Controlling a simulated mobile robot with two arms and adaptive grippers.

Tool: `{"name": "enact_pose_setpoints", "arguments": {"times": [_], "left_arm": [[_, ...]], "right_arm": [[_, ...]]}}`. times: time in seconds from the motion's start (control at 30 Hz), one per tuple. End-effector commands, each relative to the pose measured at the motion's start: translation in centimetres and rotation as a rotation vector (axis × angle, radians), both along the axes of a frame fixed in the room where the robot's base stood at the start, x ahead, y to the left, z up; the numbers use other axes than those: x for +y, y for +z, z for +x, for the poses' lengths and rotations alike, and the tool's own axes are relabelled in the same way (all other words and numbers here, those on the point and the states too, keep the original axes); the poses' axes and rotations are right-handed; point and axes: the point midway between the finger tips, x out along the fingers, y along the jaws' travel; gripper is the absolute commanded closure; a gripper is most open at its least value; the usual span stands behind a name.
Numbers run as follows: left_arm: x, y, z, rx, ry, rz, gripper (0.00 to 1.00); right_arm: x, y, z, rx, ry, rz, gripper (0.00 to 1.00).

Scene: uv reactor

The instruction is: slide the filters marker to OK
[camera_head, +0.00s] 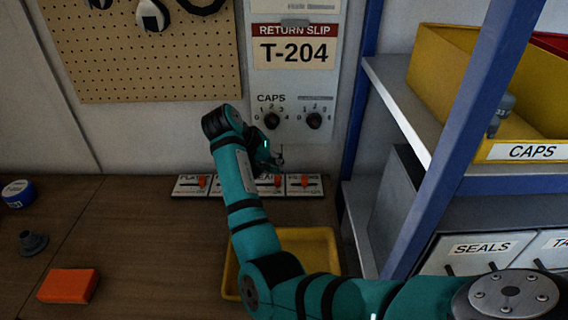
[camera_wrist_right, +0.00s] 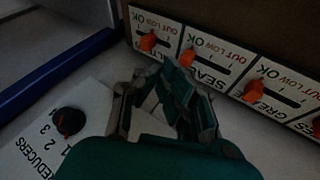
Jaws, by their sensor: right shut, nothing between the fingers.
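A row of white slider cards stands on the bench against the back wall. The rightmost card, which seems to read FILTERS (camera_head: 317,189), has an orange marker (camera_head: 304,182) near the middle of its slot. In the wrist view this card is at the far left, its label partly hidden, and its orange marker (camera_wrist_right: 148,42) shows. I cannot tell exactly which word that marker stands at. My right gripper (camera_head: 279,158) is shut and empty, just above and left of that card, apart from the marker. Its fingers also show in the wrist view (camera_wrist_right: 172,85). My left gripper is out of view.
Neighbouring cards carry orange markers of their own, including the SEALS marker (camera_wrist_right: 187,57) and GREASE marker (camera_wrist_right: 254,92). A yellow tray (camera_head: 327,243) lies below my arm. A blue shelf post (camera_head: 360,110) stands at the right. An orange block (camera_head: 68,286) lies left.

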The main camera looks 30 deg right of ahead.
Motion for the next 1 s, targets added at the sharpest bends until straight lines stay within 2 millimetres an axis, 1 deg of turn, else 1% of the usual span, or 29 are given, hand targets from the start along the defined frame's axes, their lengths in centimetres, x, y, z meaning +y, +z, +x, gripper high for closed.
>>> {"name": "enact_pose_setpoints", "arguments": {"times": [0.3, 0.5, 0.7, 1.0], "left_arm": [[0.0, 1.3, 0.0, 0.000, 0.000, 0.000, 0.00], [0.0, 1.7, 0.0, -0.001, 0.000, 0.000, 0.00], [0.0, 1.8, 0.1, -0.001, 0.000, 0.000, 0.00], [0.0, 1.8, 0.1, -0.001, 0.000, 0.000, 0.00]], "right_arm": [[-3.4, -4.3, 0.3, 0.004, -0.002, 0.000, 1.00], [-5.0, -6.6, 0.5, 0.003, -0.001, 0.000, 1.00], [-5.6, -7.5, 0.6, 0.001, 0.000, 0.001, 1.00], [-5.7, -7.5, 0.6, 0.001, 0.000, 0.001, 1.00]]}}
